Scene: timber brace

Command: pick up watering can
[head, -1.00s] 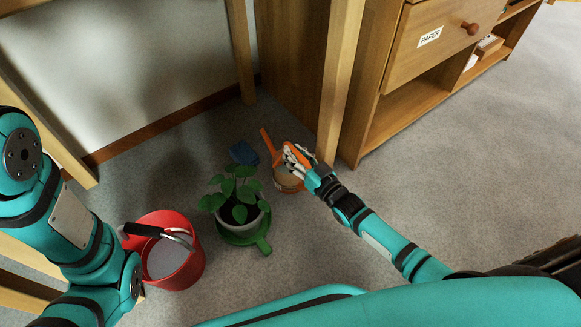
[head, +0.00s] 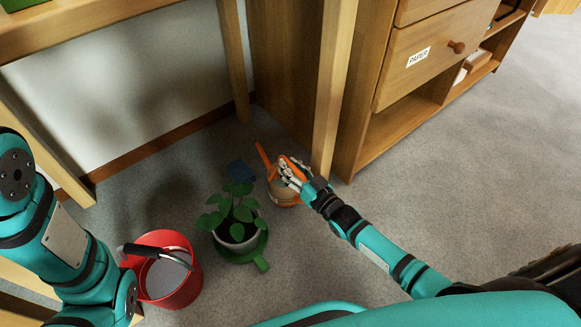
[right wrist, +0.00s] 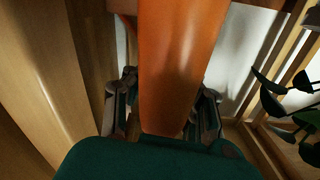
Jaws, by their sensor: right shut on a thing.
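The orange watering can (head: 281,193) is on the far side of the potted plant, close to a wooden leg, with its thin spout (head: 263,156) pointing up to the left. My right gripper (head: 291,170) is shut on its orange handle and hides part of the can. In the right wrist view the orange handle (right wrist: 178,65) runs between the two fingers. I cannot tell whether the can's base touches the floor. My left arm shows at the left edge, but its gripper is out of view.
A potted plant (head: 237,230) in a green saucer-like base stands just left of the can. A red bucket (head: 170,288) with a black-gripped handle is further left. A blue object (head: 241,171) lies behind. The wooden leg (head: 333,90) and cabinet (head: 400,95) are close on the right.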

